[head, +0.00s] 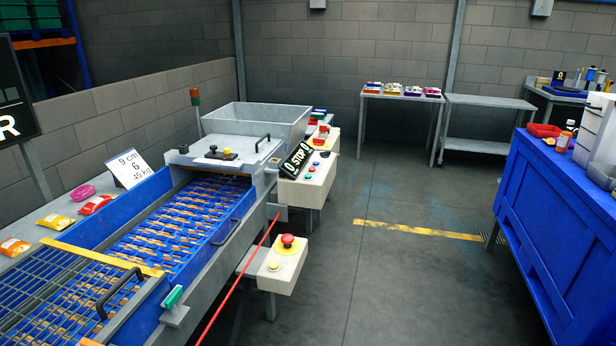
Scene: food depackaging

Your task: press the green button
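A lower beige box (283,268) carries a red mushroom button (288,240) on a yellow base and a small yellow button (274,266). A small green part (173,296) sits on the machine's near side rail. Neither of my grippers is in view.
A thin red bar (240,277) slants along the machine's right side. A blue cabinet (560,230) stands at the right, with a red tray and bottles on top. Metal tables (400,97) stand at the back wall. The grey floor between machine and cabinet is clear.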

